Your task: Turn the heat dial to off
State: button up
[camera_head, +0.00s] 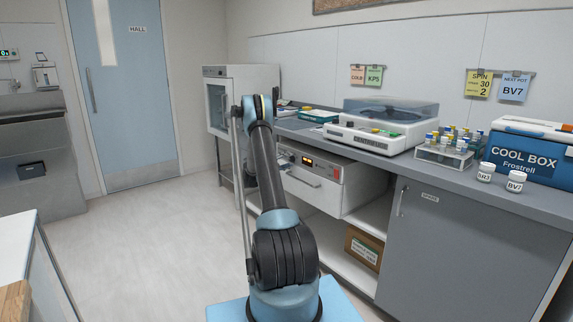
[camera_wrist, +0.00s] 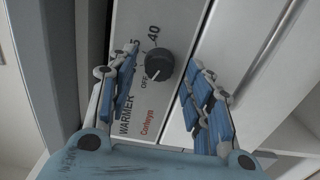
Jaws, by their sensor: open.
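The black round heat dial (camera_wrist: 160,66) sits on the pale front panel of the warmer (camera_wrist: 128,110) in the wrist view. "40" and "OFF" are printed beside it, and the panel appears turned sideways. A pale mark shows on the dial, but I cannot tell exactly where it points. My gripper (camera_wrist: 164,62) is open, with one blue-padded finger on each side of the dial. I cannot tell whether either finger touches it. In the head view, the white warmer (camera_head: 318,186) with a lit display stands under the counter, and my arm hides its left part and my gripper.
The grey counter (camera_head: 395,165) above the warmer holds a centrifuge (camera_head: 375,128), a tube rack (camera_head: 440,155), two small jars and a blue cool box (camera_head: 530,155). A cardboard box (camera_head: 363,248) sits on the shelf below. The floor (camera_head: 145,240) to the left is clear.

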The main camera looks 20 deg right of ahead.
jog(key=v, duration=1.1)
jog(key=shift+a, duration=0.4)
